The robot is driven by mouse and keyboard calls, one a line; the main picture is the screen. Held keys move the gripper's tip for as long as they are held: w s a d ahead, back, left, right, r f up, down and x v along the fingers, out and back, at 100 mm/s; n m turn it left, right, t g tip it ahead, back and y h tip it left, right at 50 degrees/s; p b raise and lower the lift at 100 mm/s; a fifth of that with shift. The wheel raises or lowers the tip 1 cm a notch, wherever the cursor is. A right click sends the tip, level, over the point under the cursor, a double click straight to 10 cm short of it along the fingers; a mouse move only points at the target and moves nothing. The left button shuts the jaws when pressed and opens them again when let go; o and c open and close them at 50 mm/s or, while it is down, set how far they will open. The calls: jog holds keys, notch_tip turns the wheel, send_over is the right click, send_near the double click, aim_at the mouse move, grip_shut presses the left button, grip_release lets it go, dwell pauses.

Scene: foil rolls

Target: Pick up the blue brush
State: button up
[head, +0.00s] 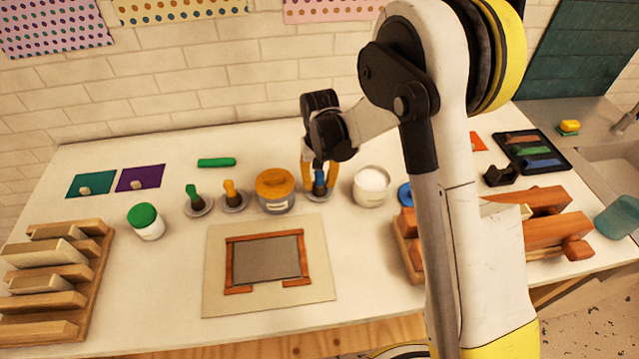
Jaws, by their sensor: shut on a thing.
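The blue brush (319,184) stands upright on a small grey round dish (318,196) near the middle of the table. My gripper (319,177) reaches down over it from above, with its yellowish fingers on either side of the brush. The fingers are shut on the brush. The brush's upper part is hidden by the gripper, and its base is still at the dish; I cannot tell whether it touches. A green brush (194,200) and an orange brush (231,192) stand on similar dishes to the left.
A jar with an orange lid (275,187) stands close left of the gripper, and a white tub (371,187) close right. A framed grey panel (268,258) lies in front. Wooden block racks stand at the left (90,270) and right (405,250). A tiled wall is behind.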

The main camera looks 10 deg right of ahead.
aim_at(323, 172)
jog(key=shift+r, duration=0.4)
jog(key=r, duration=0.2)
jog(key=r+p, duration=0.1)
jog(key=r, duration=0.1)
jog(key=shift+s+d, duration=0.15)
jog(key=shift+d, duration=0.25)
jog(key=s+d+r, duration=0.1)
jog(key=d+r, duration=0.1)
jog(key=d, duration=0.1)
jog(key=s+d+r+p, duration=0.1)
jog(key=d+r, duration=0.1)
jog(key=d, duration=0.1)
jog(key=s+d+r+p, duration=0.1)
jog(key=d+r, duration=0.1)
jog(key=d, duration=0.2)
jog(key=shift+s+d+r, duration=0.1)
jog(key=shift+s, duration=0.25)
